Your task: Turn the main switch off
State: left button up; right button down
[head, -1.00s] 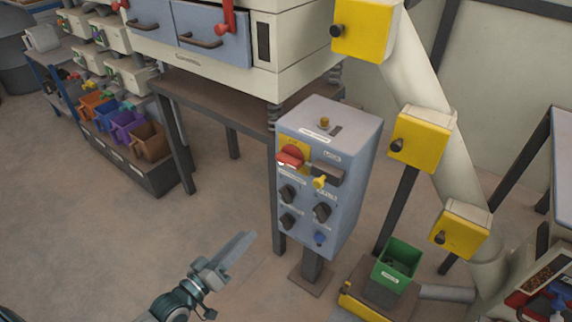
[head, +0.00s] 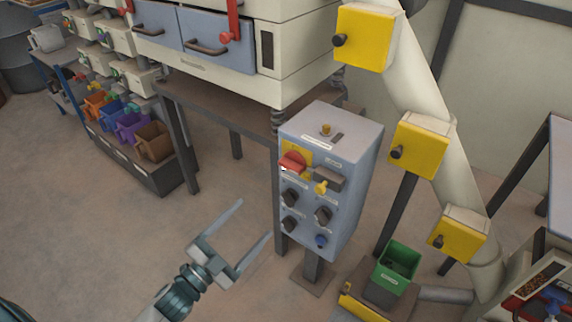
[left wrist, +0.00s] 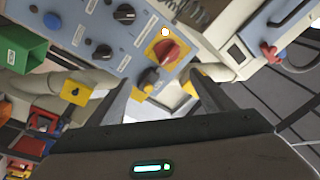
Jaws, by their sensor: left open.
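The main switch is a red rotary handle (head: 292,162) on a yellow plate, at the upper left of the grey-blue control box's front (head: 330,195). It also shows in the left wrist view as a red knob (left wrist: 167,52) on its yellow plate. My left gripper (head: 256,220) is open and empty, below and left of the box, apart from it. In the left wrist view its two fingers (left wrist: 158,88) spread toward the box, with the red knob just beyond them. My right gripper is not in view.
A green bin (head: 397,265) stands right of the box. The floor (head: 120,235) left of the box is clear.

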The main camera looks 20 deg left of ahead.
aim_at(288, 167)
pick_arm(q)
jog(key=r+m+p, duration=0.1)
jog(key=m, duration=0.8)
jog(key=r+m+g+y+p, duration=0.1)
jog(key=r+m+p, duration=0.1)
jog(key=m, duration=0.6)
jog(key=a+r+m+p, duration=0.1)
jog(key=r+m, duration=0.1)
jog(key=m, duration=0.7)
jog(key=shift+m+y, duration=0.3)
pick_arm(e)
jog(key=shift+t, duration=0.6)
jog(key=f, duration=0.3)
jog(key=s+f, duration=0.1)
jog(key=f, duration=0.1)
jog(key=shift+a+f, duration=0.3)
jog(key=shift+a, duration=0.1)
pick_arm(q)
jog(key=shift+r, duration=0.1)
